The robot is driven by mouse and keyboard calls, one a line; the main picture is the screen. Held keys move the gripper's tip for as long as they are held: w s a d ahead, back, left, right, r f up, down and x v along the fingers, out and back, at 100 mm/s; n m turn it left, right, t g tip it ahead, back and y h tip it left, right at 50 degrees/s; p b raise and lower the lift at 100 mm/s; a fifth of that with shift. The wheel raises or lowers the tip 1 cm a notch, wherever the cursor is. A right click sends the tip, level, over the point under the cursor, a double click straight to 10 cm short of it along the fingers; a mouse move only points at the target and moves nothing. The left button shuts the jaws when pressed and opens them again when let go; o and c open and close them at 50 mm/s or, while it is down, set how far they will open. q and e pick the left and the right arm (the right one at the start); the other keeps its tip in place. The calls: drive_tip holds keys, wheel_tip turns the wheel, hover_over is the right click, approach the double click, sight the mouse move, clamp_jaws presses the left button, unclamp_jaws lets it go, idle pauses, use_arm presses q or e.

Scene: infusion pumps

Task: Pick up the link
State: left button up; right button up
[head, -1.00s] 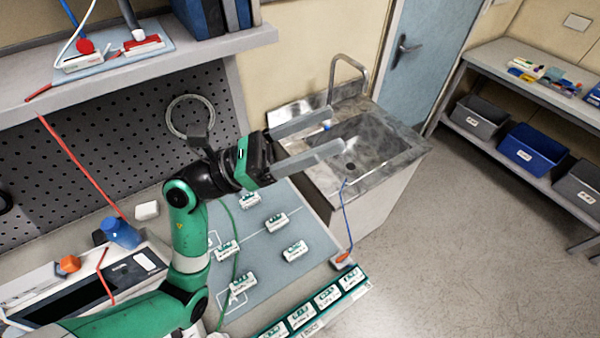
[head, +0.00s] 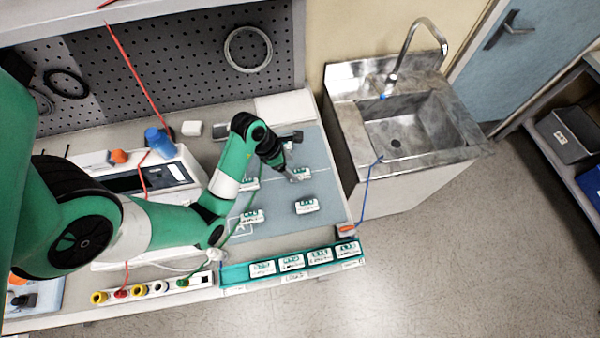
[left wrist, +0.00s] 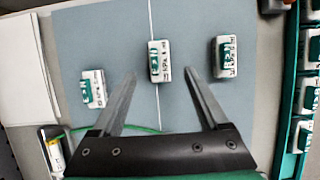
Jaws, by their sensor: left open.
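Several small white links with green tops lie apart on the blue-grey mat (head: 275,226). One link (head: 302,174) is at the tips of my left gripper (head: 290,174) in the head view. Others are a link (head: 307,206) nearer the front and a link (head: 252,216) to the left. In the left wrist view, my left gripper (left wrist: 161,73) is open and empty. The middle link (left wrist: 159,61) lies in line with the gap between its fingertips, with a link (left wrist: 93,88) to the left and a link (left wrist: 225,58) to the right. My right gripper is not in view.
A teal rack (head: 236,274) of similar links runs along the front edge. A sink (head: 400,125) is to the right. A green cable (head: 238,232) crosses the mat's left part.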

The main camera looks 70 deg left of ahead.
sight(301, 174)
use_arm(q)
drive_tip(key=b+x, duration=0.2)
drive_tip(key=x, duration=0.3)
drive_tip(key=shift+w+f, duration=0.1)
drive_tip(key=shift+f, duration=0.1)
drive_tip(key=shift+r, duration=0.1)
clamp_jaws()
